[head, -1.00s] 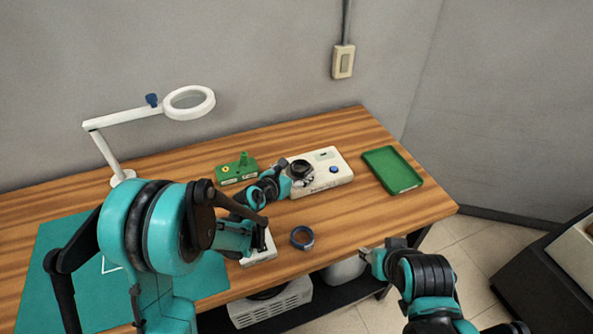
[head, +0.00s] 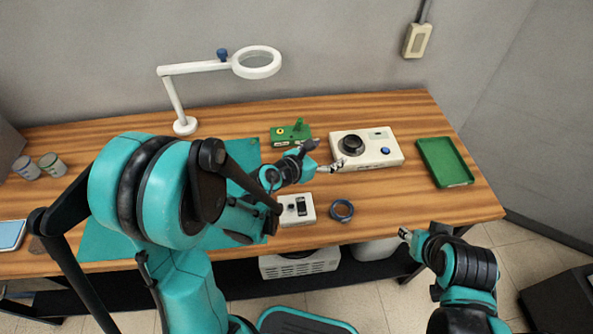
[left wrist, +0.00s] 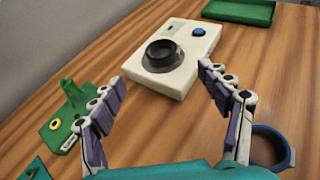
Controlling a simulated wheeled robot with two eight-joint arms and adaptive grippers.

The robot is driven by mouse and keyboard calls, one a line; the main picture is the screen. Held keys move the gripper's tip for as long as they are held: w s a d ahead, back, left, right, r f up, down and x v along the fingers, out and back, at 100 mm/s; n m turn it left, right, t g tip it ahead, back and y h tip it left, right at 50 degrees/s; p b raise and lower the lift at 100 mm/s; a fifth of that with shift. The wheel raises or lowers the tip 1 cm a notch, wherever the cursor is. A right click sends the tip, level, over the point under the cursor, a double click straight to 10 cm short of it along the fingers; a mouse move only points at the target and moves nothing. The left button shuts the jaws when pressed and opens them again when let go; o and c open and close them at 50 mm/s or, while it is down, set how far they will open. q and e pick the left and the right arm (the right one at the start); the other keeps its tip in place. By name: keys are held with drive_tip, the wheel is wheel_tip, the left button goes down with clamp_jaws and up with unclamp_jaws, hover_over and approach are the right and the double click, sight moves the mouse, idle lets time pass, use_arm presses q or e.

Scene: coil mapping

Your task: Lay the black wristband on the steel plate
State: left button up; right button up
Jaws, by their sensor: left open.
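The black wristband (head: 352,144) is a dark ring lying on top of the white device at the back of the table. In the left wrist view, the wristband (left wrist: 160,56) surrounds a grey round surface, which looks like the steel plate (left wrist: 165,54). Whether the ring lies fully flat on it is hard to tell. My left gripper (head: 327,157) is open and empty, left of the device and apart from the ring. In the left wrist view its fingers spread on either side below the ring. My right gripper (head: 405,233) hangs off the table's front right; its jaws are too small to read.
A second, blue-grey ring (head: 341,210) lies near the front edge, beside a small white box (head: 297,209). A green block (head: 290,134) stands left of the device and a green tray (head: 445,161) right of it. A magnifier lamp (head: 184,126) stands at the back left.

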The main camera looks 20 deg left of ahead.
use_arm(q)
drive_tip(key=w+a+r+n+t+y, duration=0.1)
drive_tip(key=a+r+n+t, duration=0.1)
drive_tip(key=r+n, duration=0.3)
drive_tip(key=a+r+n+t, duration=0.2)
drive_tip(key=r+n+t, duration=0.15)
drive_tip(key=r, duration=0.35)
drive_tip(key=s+a+r+n+y, duration=0.25)
drive_tip(key=a+n+y, duration=0.2)
drive_tip(key=n, duration=0.35)
drive_tip(key=s+a+r+n+y, duration=0.1)
drive_tip(key=a+r+n+y, duration=0.25)
drive_tip(key=a+n, duration=0.4)
drive_tip(key=s+a+f+n+g+y, duration=0.1)
drive_tip(key=s+f+n+g, duration=0.5)
drive_tip(key=s+f+n, duration=0.55)
drive_tip(key=s+d+f+n+g+h, duration=0.3)
drive_tip(key=s+d+n+g, duration=0.1)
drive_tip(key=s+d+n, duration=0.2)
drive_tip(key=shift+s, duration=0.85)
